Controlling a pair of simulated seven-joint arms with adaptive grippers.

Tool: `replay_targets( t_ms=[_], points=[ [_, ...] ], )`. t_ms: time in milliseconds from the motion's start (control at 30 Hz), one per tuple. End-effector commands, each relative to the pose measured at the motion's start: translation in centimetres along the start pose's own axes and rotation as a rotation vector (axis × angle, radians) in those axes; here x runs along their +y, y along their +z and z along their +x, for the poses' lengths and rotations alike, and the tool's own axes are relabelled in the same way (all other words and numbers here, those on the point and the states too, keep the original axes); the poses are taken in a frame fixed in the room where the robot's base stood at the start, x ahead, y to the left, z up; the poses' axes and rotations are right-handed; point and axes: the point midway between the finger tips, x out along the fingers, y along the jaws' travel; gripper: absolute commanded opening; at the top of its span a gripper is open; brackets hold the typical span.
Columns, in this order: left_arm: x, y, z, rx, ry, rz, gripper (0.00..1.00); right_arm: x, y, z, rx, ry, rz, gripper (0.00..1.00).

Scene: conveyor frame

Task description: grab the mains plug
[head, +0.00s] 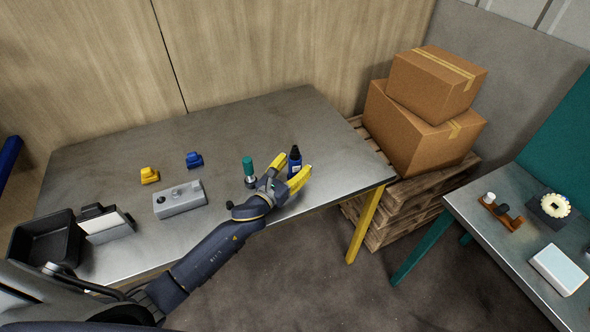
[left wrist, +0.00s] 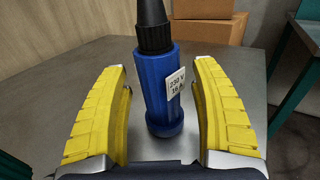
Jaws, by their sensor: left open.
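The mains plug (head: 295,158) stands upright on the metal table, near its right part. It is a blue cylinder with a black top. In the left wrist view the plug (left wrist: 157,85) has a white label reading 230 V 16 A, and its black top runs out of the picture. My left gripper (head: 289,171) is open, with its yellow fingers pointing at the plug. In the left wrist view the plug appears in the gap between the fingers (left wrist: 160,95), with visible room on both sides. How deep it sits between them is hard to tell. My right gripper is not in view.
A green-topped piece (head: 248,167) stands close left of my gripper. A grey box (head: 180,200), yellow connector (head: 149,175), blue connector (head: 194,159) and black bin (head: 22,243) are further left. Cardboard boxes (head: 415,128) sit on a pallet right of the table (head: 130,150).

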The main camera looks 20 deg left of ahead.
Motion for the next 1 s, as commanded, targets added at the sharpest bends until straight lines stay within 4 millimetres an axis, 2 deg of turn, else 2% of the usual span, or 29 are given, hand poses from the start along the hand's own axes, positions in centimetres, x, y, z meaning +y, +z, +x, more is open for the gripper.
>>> replay_targets(
  t_ms=[300,867,1000],
  points=[
    [-0.03,0.04,0.27,-0.001,-0.001,0.000,0.65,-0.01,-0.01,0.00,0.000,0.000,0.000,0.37],
    [-0.02,0.03,0.25,-0.001,-0.001,0.000,0.01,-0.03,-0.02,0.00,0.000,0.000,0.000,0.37],
    [-0.02,0.09,0.27,-0.002,-0.001,0.000,0.01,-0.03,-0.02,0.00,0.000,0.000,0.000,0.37]
  ],
)
